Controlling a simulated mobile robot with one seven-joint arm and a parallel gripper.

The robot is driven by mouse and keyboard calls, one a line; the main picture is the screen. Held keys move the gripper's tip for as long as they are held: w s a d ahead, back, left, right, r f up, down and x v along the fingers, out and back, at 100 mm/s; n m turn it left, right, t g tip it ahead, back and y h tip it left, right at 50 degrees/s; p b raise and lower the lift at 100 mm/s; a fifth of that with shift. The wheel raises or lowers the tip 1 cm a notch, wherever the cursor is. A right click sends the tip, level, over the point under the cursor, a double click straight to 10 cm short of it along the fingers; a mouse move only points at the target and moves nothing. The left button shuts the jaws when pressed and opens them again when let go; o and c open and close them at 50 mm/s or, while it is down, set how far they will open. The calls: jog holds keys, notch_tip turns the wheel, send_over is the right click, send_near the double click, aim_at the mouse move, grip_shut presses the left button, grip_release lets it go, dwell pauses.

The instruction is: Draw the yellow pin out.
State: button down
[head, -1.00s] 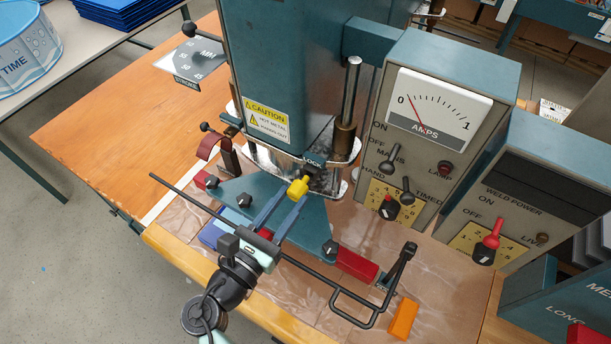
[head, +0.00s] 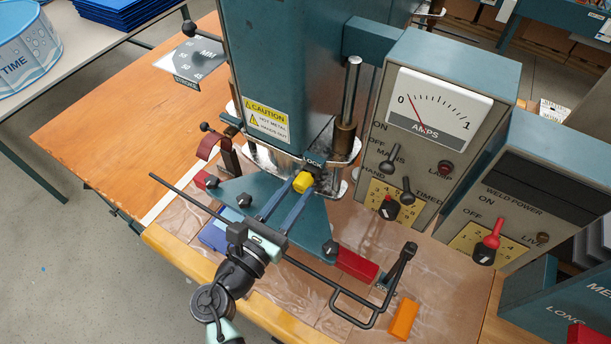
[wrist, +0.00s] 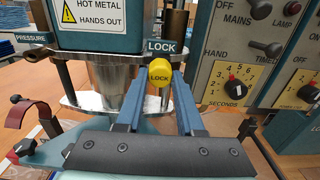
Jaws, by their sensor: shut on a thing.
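The yellow pin (head: 303,181) has a round knob marked LOCK and sits at the front of the welding press, below a small LOCK plate (head: 314,160). In the wrist view the yellow knob (wrist: 160,73) lies between the tips of my two blue fingers. My gripper (head: 302,184) is shut on the knob from the front. The pin's shaft is hidden behind the knob, so I cannot tell how deep it sits. The LOCK plate also shows in the wrist view (wrist: 162,47), just above and behind the knob.
The teal press body (head: 285,70) with a caution label rises behind the pin. A control box (head: 430,120) with dials stands to the right. A long black rod (head: 300,265) runs beneath my gripper. An orange block (head: 403,319) lies at the front right.

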jog(key=shift+w+d, duration=0.15)
jog(key=shift+w, duration=0.05)
jog(key=shift+c, duration=2.3)
grip_release()
jog(key=p+v, duration=0.2)
jog(key=v, duration=0.7)
